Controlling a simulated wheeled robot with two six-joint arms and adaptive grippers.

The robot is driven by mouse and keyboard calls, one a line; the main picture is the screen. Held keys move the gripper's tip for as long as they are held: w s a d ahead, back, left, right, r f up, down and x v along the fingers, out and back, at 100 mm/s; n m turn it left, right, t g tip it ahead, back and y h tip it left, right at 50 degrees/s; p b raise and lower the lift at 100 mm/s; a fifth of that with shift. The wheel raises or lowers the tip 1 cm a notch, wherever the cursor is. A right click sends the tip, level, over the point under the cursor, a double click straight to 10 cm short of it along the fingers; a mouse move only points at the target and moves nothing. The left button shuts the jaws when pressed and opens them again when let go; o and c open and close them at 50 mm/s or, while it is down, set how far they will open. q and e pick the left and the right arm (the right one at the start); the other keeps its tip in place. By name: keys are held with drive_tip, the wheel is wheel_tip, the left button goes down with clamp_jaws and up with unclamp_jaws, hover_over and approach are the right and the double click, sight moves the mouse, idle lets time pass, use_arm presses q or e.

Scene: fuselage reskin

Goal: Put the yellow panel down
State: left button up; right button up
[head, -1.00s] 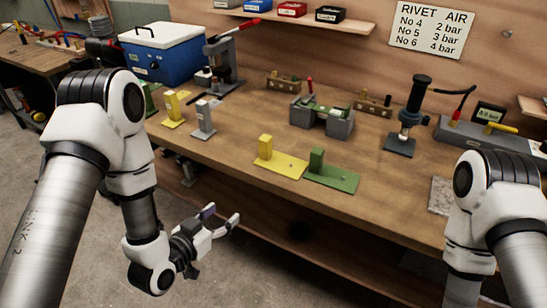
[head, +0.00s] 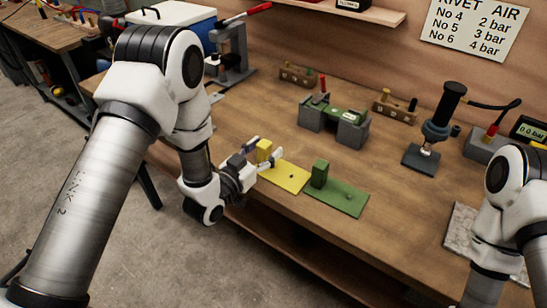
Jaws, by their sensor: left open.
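The yellow panel (head: 287,177) lies flat on the bench near its front edge, with an upright yellow block at its left end. My left gripper (head: 266,152) is open at that block, its two fingertips on either side of it. I cannot tell whether the fingers touch the block. Part of the panel's left end is hidden behind the gripper. My right gripper is not in view; only my right arm shows at the right edge.
A green panel (head: 338,198) with its own upright block lies just right of the yellow one. A grey fixture with a green part (head: 334,121) stands behind. A black-topped tool (head: 437,128) stands at right. The bench (head: 400,210) is clear right of the green panel.

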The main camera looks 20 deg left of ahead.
use_arm(q)
drive_tip(key=shift+w, duration=0.25)
drive_tip(key=shift+s+r, duration=0.1)
drive_tip(key=shift+s, duration=0.1)
drive_tip(key=shift+c, duration=0.3)
drive_tip(key=shift+w, duration=0.1)
clamp_jaws()
